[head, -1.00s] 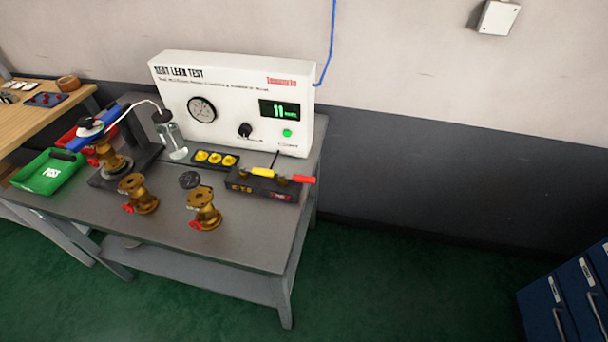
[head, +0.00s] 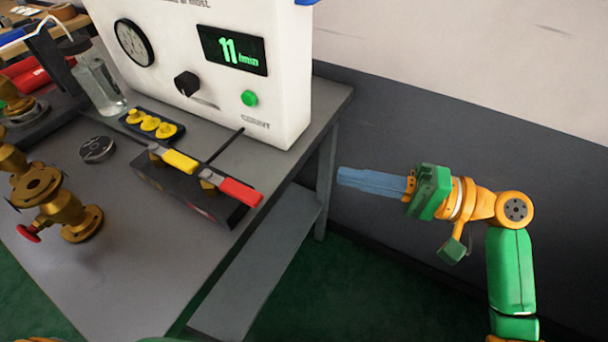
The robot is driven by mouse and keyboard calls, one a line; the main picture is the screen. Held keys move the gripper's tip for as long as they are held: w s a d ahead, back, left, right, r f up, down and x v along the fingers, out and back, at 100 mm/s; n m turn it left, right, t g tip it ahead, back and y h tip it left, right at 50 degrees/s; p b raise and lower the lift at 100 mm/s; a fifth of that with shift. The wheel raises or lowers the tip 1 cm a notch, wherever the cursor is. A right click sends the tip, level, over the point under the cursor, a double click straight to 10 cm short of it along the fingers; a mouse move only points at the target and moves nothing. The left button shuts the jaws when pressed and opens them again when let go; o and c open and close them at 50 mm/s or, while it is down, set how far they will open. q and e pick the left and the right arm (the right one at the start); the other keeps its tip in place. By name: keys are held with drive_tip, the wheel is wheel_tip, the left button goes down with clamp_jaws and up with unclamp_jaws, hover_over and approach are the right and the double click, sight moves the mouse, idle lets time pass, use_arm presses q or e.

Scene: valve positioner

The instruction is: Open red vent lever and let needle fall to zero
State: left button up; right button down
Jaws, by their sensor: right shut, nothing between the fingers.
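The red vent lever (head: 240,193) sits at the right end of a dark valve block (head: 190,190) on the grey table, beside a yellow lever (head: 180,161). The red lever points right and slightly toward me. The white leak test box (head: 275,100) stands behind, with a round dial gauge (head: 134,43) whose needle is too small to read and a green display (head: 232,50) showing 11. My right gripper (head: 342,177) is shut and empty, off the table's right side, well apart from the red lever. My left gripper is not in view.
Yellow caps (head: 150,123) in a dark tray and a round dark disc (head: 97,150) lie left of the block. Brass valves (head: 65,210) and a glass bottle (head: 98,85) stand at the left.

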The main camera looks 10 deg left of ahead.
sight(229, 186)
drive_tip(key=s+a+p, duration=0.3)
drive_tip(key=a, duration=0.8)
drive_tip(key=shift+s+a+r, duration=0.3)
drive_tip(key=shift+a, duration=0.1)
